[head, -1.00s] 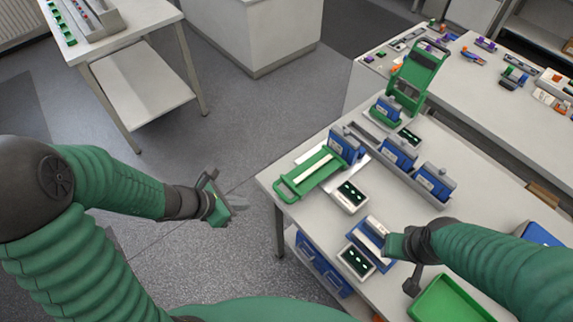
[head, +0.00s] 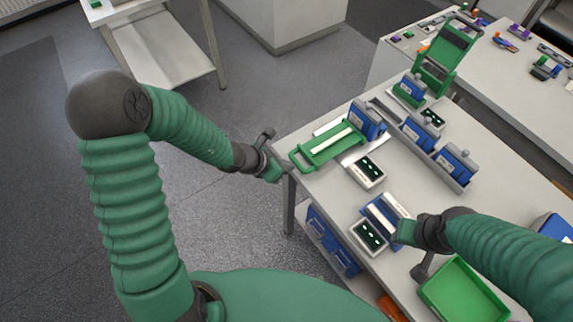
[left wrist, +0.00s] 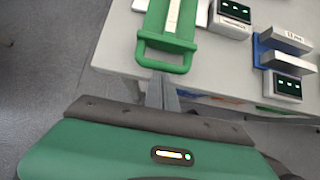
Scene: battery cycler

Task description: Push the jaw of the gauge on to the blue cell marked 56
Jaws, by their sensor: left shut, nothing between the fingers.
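A green sliding piece with a loop handle (head: 327,146) lies on the table, its far end by a blue cell (head: 366,119); I take it for the gauge's jaw. No number can be read on any cell. My left gripper (head: 280,172) is shut and empty at the table edge, just short of the handle. In the left wrist view the narrow fingers (left wrist: 162,90) point at the green handle (left wrist: 165,62); contact cannot be told. My right gripper (head: 404,232) is beside a blue-and-grey unit (head: 385,213); its fingers are not clear.
Two small display boxes (head: 367,171) (head: 369,237) stand near the slider and the right gripper. More blue cells (head: 418,132) stand in a grey rack behind. A green tray (head: 462,292) lies at the front right. The floor left of the table is clear.

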